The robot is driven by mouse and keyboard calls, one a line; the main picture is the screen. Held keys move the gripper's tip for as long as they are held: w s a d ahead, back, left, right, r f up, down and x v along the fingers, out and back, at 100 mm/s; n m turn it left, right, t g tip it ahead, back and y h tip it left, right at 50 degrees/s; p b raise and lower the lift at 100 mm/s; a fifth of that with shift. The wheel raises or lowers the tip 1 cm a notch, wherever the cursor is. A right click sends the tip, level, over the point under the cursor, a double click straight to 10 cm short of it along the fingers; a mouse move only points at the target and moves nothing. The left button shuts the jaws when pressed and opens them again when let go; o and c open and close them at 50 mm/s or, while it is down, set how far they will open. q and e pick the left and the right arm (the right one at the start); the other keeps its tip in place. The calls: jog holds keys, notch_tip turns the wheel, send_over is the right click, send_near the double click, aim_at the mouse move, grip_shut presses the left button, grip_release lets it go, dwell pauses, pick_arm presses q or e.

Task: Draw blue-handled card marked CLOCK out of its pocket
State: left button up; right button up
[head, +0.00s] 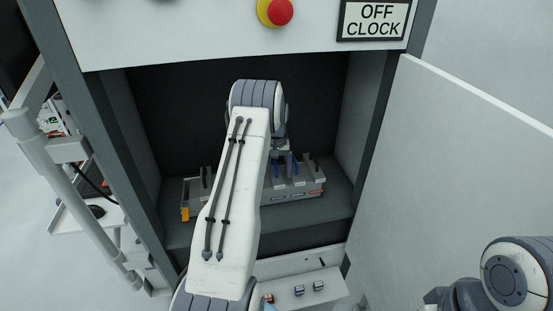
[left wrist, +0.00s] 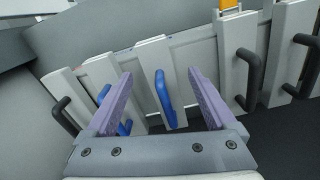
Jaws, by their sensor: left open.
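A row of white cards stands in a grey rack (head: 300,191) on the floor of the cabinet bay. In the left wrist view one blue handle (left wrist: 164,97) on a white card shows between my fingers. A second blue handle (left wrist: 105,97) shows to the left, partly behind the left finger. No CLOCK marking can be read on any card, so I cannot tell which one bears it. My left gripper (left wrist: 158,76) is open, its purple fingers on either side of the middle blue handle, with no visible grip. In the head view the left gripper (head: 289,164) is over the rack.
Cards with black handles (left wrist: 249,80) stand to the right, and another black handle (left wrist: 63,116) is at the left. An orange piece (head: 185,214) is at the rack's left end. Bay walls (head: 365,110) close in both sides. An OFF CLOCK sign (head: 374,20) is above.

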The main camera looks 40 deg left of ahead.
pick_arm(q)
jog(key=shift+f, duration=0.8)
grip_shut()
jog(key=shift+w+r+p, duration=0.2)
jog(key=shift+r+p, duration=0.4)
jog(key=shift+r, duration=0.25)
